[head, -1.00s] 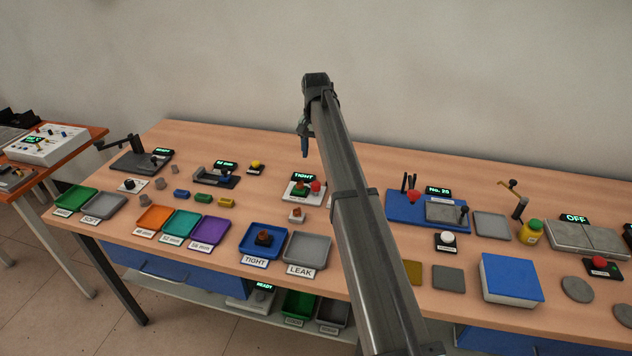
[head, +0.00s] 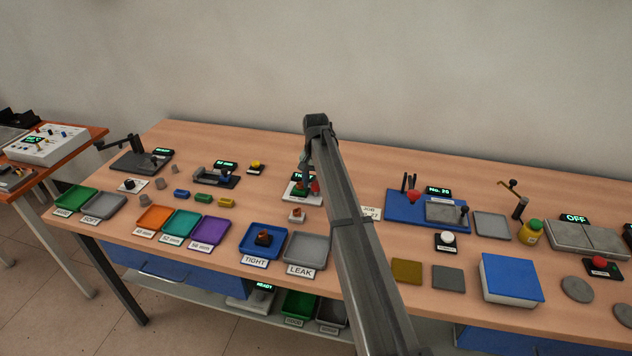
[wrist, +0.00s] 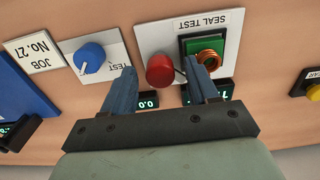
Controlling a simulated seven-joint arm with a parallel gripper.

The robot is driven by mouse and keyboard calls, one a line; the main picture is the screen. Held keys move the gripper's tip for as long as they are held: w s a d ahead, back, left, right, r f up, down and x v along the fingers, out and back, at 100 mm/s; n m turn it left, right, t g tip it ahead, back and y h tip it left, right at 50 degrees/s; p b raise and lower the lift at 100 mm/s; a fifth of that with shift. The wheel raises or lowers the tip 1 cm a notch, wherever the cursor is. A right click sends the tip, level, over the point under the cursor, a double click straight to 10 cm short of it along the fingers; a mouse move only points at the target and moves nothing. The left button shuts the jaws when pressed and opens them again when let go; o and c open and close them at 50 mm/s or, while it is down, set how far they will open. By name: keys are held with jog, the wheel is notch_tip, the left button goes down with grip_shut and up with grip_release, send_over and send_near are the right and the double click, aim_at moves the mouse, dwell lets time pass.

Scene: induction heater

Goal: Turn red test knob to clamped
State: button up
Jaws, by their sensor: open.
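The red knob (wrist: 160,71) sits on the white seal test plate (wrist: 157,32), whose label reads upside down in the wrist view. A dark pointer mark shows at its side. The knob (head: 315,187) is partly hidden by my arm in the head view. Beside it is a green fixture (wrist: 189,47) holding an orange ringed part (wrist: 209,57). My gripper (wrist: 161,68) is open, with one finger on each side of the red knob. The right finger overlaps the fixture's edge in the picture; I cannot tell whether either finger touches anything.
A blue knob (wrist: 90,57) on its own plate is close to the left finger in the wrist view. Small displays (wrist: 147,100) lie near the fingers. A Job No. 27 card (wrist: 35,52) and a yellow button (wrist: 313,92) are farther out. LEAK tray (head: 307,248) is in front.

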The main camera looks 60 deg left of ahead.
jog(key=c, duration=1)
jog(key=shift+c, duration=0.2)
jog(key=shift+n, duration=0.4)
jog(key=n, duration=0.3)
jog(key=shift+n, duration=2.5)
jog(key=o, duration=1)
